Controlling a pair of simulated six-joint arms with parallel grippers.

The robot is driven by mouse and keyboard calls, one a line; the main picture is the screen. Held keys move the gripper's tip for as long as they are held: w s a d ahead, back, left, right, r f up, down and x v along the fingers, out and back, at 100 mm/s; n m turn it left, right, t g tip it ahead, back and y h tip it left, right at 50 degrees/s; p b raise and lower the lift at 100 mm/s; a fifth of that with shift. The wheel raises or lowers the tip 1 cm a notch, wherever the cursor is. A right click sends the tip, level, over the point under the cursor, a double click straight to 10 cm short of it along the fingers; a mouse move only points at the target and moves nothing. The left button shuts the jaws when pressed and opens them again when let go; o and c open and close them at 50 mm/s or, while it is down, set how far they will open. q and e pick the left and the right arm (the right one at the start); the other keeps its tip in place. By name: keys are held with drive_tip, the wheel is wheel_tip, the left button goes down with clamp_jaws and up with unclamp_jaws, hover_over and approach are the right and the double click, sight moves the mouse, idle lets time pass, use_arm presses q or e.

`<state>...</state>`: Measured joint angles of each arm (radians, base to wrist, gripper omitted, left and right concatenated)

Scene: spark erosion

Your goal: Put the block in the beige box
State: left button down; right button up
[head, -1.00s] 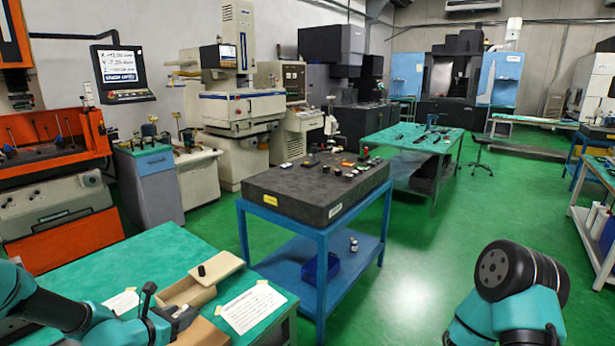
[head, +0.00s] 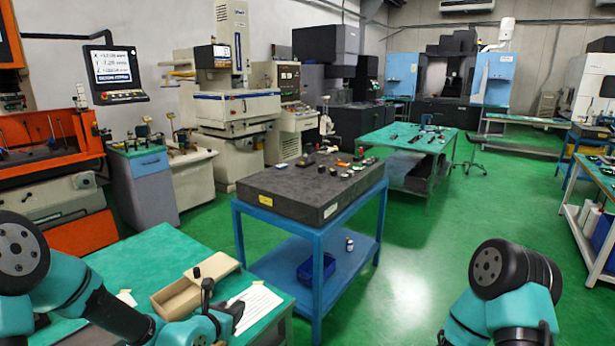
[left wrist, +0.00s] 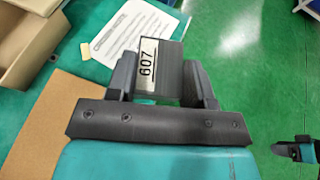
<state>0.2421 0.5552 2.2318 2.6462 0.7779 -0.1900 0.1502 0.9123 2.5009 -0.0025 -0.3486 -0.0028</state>
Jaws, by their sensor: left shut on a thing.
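The block (left wrist: 172,68) is dark grey with a white label reading 607. In the left wrist view it sits between the two fingers of my left gripper (left wrist: 168,80), which is shut on it. In the head view my left gripper (head: 236,308) is over the right part of the green table, just right of the beige box; the block is hard to make out there. The open beige box (head: 176,301) stands on the table, and its corner shows in the left wrist view (left wrist: 28,62).
A beige lid with a black knob (head: 218,267) lies at the box's far side. A printed sheet (head: 262,303) lies right of the box. A brown mat (left wrist: 48,112) is on the table. A blue stand with a dark slab (head: 300,190) is beyond.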

idle(0.3)
